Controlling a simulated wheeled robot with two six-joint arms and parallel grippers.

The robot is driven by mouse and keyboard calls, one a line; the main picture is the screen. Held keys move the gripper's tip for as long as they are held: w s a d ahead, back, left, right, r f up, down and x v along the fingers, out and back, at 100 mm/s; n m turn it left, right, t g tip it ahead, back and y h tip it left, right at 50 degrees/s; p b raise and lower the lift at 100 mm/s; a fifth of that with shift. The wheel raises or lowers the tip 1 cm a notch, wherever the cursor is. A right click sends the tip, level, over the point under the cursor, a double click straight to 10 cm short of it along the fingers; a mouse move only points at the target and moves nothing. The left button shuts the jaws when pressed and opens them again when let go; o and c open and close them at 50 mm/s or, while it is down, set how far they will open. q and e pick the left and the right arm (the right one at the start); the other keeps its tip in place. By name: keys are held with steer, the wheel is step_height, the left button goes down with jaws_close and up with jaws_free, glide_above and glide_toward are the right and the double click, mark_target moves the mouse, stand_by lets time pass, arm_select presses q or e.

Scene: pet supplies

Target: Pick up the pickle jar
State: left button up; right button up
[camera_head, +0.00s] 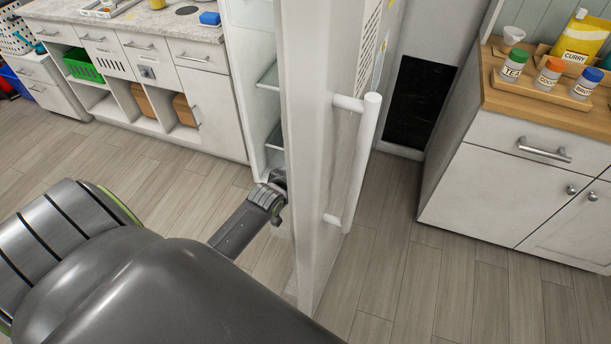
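No pickle jar can be made out in this view. A tall white fridge stands open, with its door (318,150) swung out toward me and its glass shelves (268,78) partly showing in the narrow gap. The door hides most of the inside. My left arm comes in from the lower left, and my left gripper (278,190) is at the inner side of the door, close to its edge. Its fingertips are small and partly hidden, so I cannot tell whether they are open or touch the door. My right gripper is out of view.
A white bar handle (364,150) sticks out on the door's outer side. A white cabinet with a wooden top (520,108) stands at right, holding labelled jars (549,72) and a yellow curry bag (581,40). A counter (150,22) runs along the back left. The wooden floor (400,260) between is clear.

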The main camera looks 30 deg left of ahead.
arm_select(q)
steer(key=shift+w+f, duration=0.15)
steer(key=shift+w, duration=0.1)
steer(key=c, duration=1.4)
steer(key=shift+c, duration=0.2)
